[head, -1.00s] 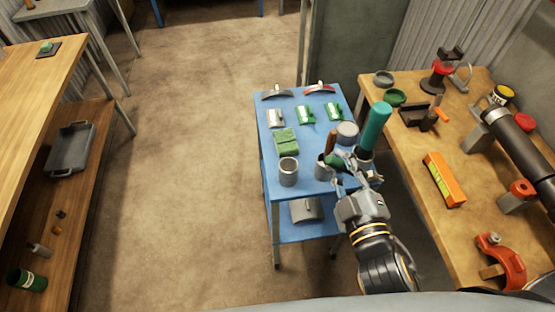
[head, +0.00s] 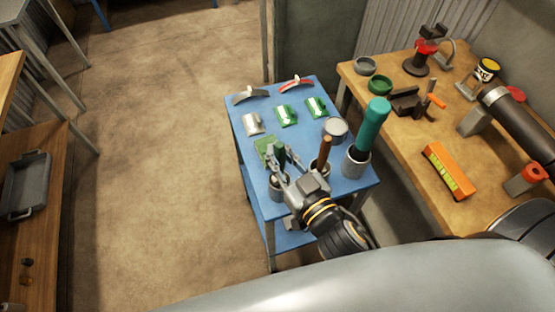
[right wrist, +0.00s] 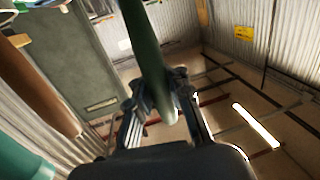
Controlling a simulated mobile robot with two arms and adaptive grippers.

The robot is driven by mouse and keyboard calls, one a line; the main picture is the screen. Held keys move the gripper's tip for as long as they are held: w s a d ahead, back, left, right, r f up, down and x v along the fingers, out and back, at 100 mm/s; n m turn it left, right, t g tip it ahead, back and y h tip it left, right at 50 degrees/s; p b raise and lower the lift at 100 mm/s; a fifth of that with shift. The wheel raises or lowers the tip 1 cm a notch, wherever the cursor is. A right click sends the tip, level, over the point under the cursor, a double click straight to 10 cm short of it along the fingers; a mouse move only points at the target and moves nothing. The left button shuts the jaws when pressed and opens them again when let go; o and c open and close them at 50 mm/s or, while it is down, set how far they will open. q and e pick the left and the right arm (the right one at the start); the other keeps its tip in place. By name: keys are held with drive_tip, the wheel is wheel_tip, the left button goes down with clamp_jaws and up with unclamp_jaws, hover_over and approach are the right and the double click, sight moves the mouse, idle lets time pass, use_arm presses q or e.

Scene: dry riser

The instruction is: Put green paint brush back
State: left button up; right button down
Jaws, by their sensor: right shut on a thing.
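My right gripper (head: 280,163) is shut on the green paint brush (head: 279,151), at the front left of the blue table (head: 300,185). The brush's dark green handle stands nearly upright and also shows between the fingers in the right wrist view (right wrist: 148,50). A grey metal cup (head: 276,188) is just below the gripper, partly hidden by it. I cannot tell whether the brush's lower end is inside this cup. A brown-handled brush (head: 324,153) stands in another cup to the right. A large teal-handled brush (head: 371,125) stands in a third cup (head: 355,164). My left gripper is not in view.
A green sponge (head: 265,148) lies behind the front left cup. A grey tin (head: 335,129), small packs and two curved-handled tools line the table farther back. A wooden workbench (head: 420,160) with pipe and tools stands right. Open floor lies left.

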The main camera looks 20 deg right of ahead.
drive_tip(key=shift+f, duration=1.2)
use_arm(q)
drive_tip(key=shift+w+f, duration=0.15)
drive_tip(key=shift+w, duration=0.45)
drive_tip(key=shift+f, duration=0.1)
use_arm(e)
drive_tip(key=shift+f, duration=0.15)
drive_tip(key=c, duration=1.2)
unclamp_jaws()
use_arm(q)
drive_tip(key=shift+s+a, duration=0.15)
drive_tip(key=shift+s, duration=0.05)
